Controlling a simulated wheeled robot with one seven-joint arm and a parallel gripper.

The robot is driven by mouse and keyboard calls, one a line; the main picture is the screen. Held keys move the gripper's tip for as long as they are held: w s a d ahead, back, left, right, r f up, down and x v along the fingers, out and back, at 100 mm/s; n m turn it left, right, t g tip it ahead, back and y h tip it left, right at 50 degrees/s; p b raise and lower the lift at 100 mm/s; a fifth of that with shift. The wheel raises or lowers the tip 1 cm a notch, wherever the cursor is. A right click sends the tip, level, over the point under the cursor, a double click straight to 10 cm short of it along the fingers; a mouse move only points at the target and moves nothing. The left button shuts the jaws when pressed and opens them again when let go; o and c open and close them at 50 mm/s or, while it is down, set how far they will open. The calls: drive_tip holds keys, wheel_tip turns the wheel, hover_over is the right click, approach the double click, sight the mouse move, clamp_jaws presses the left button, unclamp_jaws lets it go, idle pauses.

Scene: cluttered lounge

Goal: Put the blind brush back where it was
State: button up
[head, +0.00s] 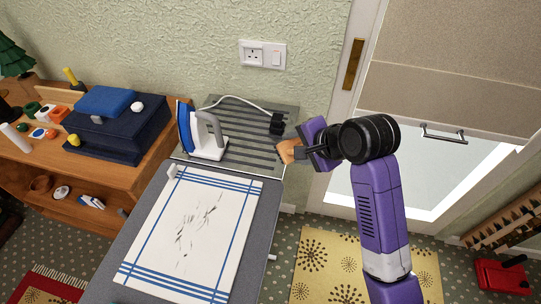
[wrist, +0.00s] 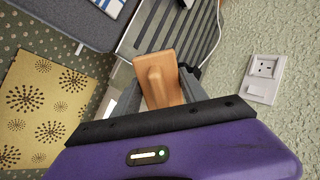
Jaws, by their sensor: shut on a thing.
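My gripper (head: 303,147) is shut on a wooden block-like thing, which I take to be the blind brush (head: 288,151). In the wrist view the brush (wrist: 158,80) shows as a tan board with a raised grip, between the fingers. No bristles show. It is held above or beside the right edge of the slatted iron rest (head: 243,150); whether it touches cannot be told. The place where the brush was is not marked in these views.
A blue and white iron (head: 203,135) and its cord stand on the rest. A striped cloth (head: 195,235) with dark specks covers the ironing board (head: 262,215). A cluttered wooden sideboard (head: 150,135) is left. A door with a blind (head: 455,70) is right; a red object (head: 503,277) lies on the floor.

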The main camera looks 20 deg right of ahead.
drive_tip(key=w+a+r+n+g+y+p, duration=0.2)
drive_tip(key=w+a+r+n+g+p, duration=0.1)
drive_tip(key=w+a+r+n, duration=0.3)
drive_tip(key=w+a+r+n+g+y+p, duration=0.1)
drive_tip(key=w+a+r+n+g+p, duration=0.2)
drive_tip(key=a+r, duration=0.5)
drive_tip(key=n+g+h+b, duration=0.2)
drive_tip(key=n+h, duration=0.3)
drive_tip(key=n, duration=0.3)
hover_over(271, 160)
wheel_tip(271, 160, down, 14)
drive_tip(key=shift+f, duration=2.95)
